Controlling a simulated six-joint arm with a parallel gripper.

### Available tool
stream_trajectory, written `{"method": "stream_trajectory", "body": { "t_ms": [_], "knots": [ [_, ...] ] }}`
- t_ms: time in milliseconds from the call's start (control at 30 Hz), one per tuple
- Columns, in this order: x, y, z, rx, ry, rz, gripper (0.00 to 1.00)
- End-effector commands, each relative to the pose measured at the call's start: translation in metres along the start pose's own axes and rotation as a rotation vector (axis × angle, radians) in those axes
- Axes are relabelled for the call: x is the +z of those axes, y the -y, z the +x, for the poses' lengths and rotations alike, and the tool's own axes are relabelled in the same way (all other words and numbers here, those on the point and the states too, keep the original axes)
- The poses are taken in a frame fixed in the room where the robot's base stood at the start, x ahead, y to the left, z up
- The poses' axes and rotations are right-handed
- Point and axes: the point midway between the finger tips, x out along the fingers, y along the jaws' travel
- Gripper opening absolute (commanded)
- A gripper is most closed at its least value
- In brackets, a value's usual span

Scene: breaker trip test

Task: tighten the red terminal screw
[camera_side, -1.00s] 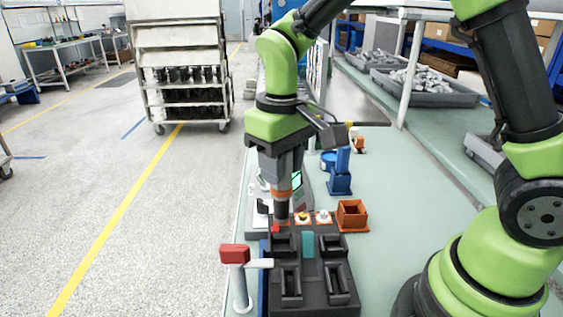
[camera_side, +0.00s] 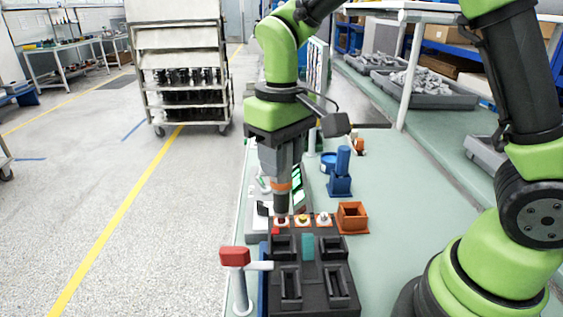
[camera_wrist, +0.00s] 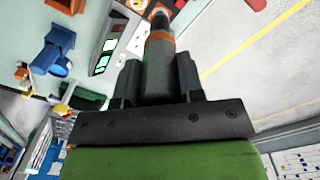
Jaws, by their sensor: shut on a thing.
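My gripper (camera_side: 282,152) is shut on a grey driver-like tool with an orange band (camera_side: 283,188), which points down. In the wrist view, my gripper (camera_wrist: 156,80) has its fingers on both sides of the tool (camera_wrist: 158,62). The tool's dark tip is just above the red terminal screw (camera_side: 282,221), the left one of three on orange-and-white pads; I cannot tell whether they touch. The yellow screw (camera_side: 303,218) and the white screw (camera_side: 323,218) are to its right. In the wrist view the tool hides the red screw.
A black slotted fixture (camera_side: 311,285) stands in front of the screws. A red-topped post (camera_side: 235,256) is at its left. An orange open box (camera_side: 352,217) and a blue holder (camera_side: 340,184) stand to the right. A device with a green screen (camera_side: 297,176) is behind the tool.

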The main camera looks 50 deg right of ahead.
Motion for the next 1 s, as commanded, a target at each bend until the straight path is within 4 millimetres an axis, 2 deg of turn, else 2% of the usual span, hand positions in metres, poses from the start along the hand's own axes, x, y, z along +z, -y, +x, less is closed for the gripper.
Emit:
{"method": "stream_trajectory", "body": {
  "t_ms": [600,1000],
  "knots": [
    [0.0,0.0,-0.038,-0.001,-0.003,0.0,0.12],
    [0.0,0.0,-0.043,0.0,-0.001,0.0,0.12]
  ]
}}
